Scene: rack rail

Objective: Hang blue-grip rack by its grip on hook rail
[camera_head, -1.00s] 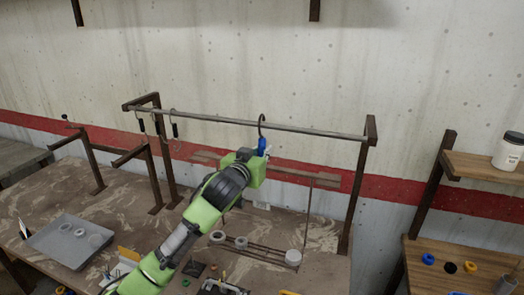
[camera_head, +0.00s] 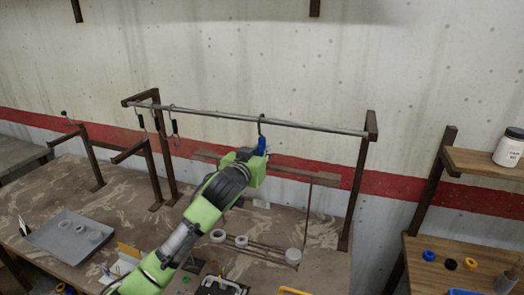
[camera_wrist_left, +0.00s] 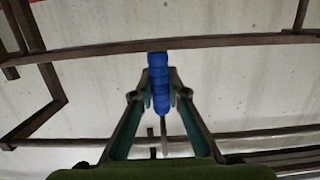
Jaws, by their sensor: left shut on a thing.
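The blue-grip rack hangs from my left gripper (camera_head: 258,160), which is shut on its blue grip (camera_head: 263,146). In the left wrist view the blue grip (camera_wrist_left: 159,85) sits upright between both fingers. The rack's dark hook (camera_head: 261,119) rises above the grip and overlaps the hook rail (camera_head: 310,127); I cannot tell whether it rests on the rail. The rack's brown crossbar (camera_head: 300,173) and thin rod (camera_head: 308,215) show below, with a lower frame partly behind my arm. My right gripper is not in view.
Two small dark-handled hooks (camera_head: 174,125) hang at the rail's left end. A grey tray (camera_head: 58,232) with rings lies on the table at left. White rings and a white cup (camera_head: 293,256) show near the rack's base. A wooden shelf (camera_head: 485,165) stands at right.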

